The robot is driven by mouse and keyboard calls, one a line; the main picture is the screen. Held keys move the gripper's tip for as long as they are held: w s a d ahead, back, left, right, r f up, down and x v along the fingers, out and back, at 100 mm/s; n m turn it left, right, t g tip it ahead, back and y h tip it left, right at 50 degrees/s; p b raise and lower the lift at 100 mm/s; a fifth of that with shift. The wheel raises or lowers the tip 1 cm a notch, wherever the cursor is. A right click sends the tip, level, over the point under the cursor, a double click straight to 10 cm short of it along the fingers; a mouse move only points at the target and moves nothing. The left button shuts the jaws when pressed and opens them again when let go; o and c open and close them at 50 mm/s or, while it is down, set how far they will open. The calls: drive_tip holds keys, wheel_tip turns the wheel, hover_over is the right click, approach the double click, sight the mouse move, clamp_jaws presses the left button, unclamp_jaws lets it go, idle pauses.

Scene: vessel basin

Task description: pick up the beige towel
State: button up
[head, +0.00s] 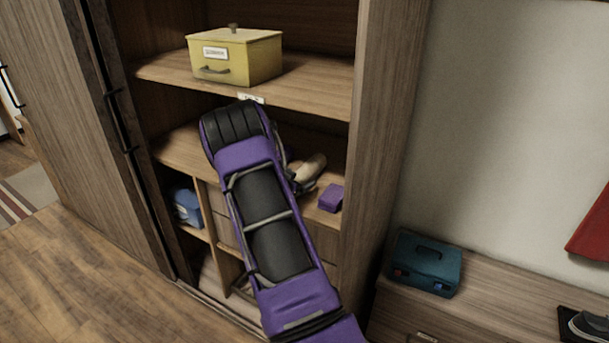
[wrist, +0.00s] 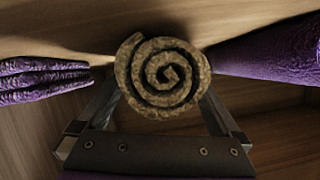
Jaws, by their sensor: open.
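The beige towel is rolled up, and its spiral end (wrist: 163,76) faces me in the wrist view. In the head view its pale side (head: 311,168) shows on the cabinet's middle shelf, just right of my arm. My gripper (wrist: 160,100) is open, with one finger on each side of the roll. The fingertips are partly hidden by the towel, so I cannot tell whether they touch it. In the head view my arm hides most of the gripper (head: 303,183).
Purple cloth lies close on both sides, folded at the left (wrist: 45,78) and another piece at the right (wrist: 270,55). A small purple item (head: 331,197) sits at the shelf's front. A yellow box (head: 236,58) stands on the shelf above. A teal case (head: 424,264) is on the right-hand dresser.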

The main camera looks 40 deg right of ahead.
drive_tip(key=shift+w+d+f, duration=0.15)
drive_tip(key=shift+d, duration=0.1)
drive_tip(key=c, duration=1.3)
